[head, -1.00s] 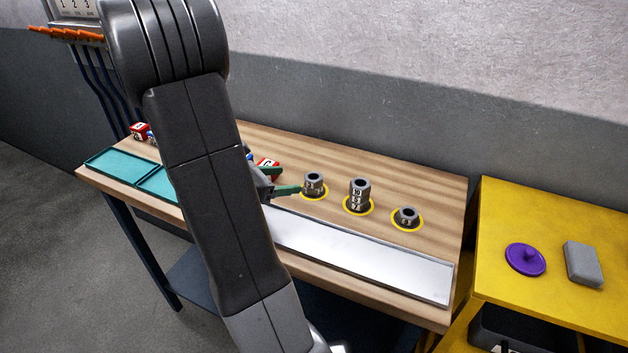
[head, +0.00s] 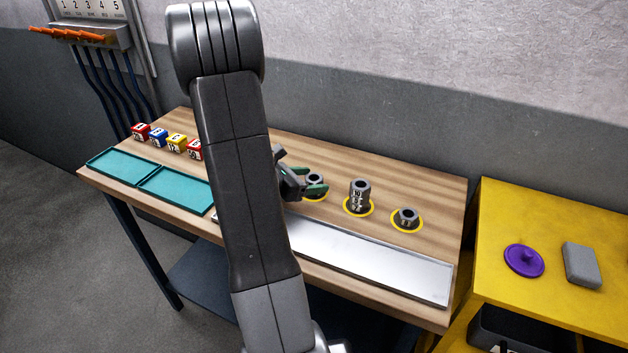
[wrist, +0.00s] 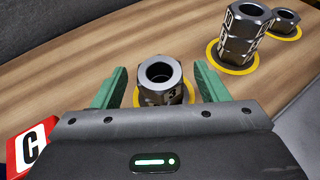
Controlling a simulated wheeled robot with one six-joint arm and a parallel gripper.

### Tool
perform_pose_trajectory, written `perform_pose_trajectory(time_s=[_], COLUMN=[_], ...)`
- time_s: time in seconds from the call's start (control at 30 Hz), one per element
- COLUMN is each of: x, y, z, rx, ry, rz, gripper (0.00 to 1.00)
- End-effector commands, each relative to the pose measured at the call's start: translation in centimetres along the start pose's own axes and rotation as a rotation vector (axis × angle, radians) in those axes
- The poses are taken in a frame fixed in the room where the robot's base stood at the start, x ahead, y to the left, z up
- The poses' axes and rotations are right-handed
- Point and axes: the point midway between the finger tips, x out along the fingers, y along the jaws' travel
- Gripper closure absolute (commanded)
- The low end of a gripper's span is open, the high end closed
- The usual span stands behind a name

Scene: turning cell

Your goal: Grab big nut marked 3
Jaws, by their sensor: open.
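Three dark grey hex nuts or nut stacks stand on yellow rings on the wooden bench. The left one (head: 316,178) is partly hidden by my gripper (head: 312,186). The tall middle stack (head: 359,194) carries several pale numbers. The low right nut (head: 407,217) has a small mark too small to read. Both also show in the wrist view, the tall stack (wrist: 240,38) and the low nut (wrist: 284,20).
A metal strip (head: 370,262) runs along the bench front. Teal trays (head: 122,165) and lettered or numbered cubes (head: 158,137) lie at the left. A cube marked C (wrist: 30,146) is left of my gripper. A yellow table (head: 550,220) holds a purple lid (head: 524,260).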

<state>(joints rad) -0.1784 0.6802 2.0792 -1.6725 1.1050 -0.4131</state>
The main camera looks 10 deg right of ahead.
Motion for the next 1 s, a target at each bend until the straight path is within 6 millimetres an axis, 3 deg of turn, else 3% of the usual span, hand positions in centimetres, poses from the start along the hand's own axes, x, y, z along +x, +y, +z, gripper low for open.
perform_pose_trajectory(time_s=[0.17, 0.4, 0.47, 0.77, 1.0], x=[0.0, 0.0, 0.0, -0.2, -1.6], y=[0.0, 0.0, 0.0, 0.0, 0.1], z=[0.0, 0.0, 0.0, 0.5, 3.8], rx=[0.000, 0.000, 0.000, 0.002, 0.006], ry=[0.000, 0.000, -0.001, -0.001, -0.002], rz=[0.000, 0.000, 0.000, 0.001, 0.002], gripper=[0.33, 0.78, 0.87, 0.87, 0.87])
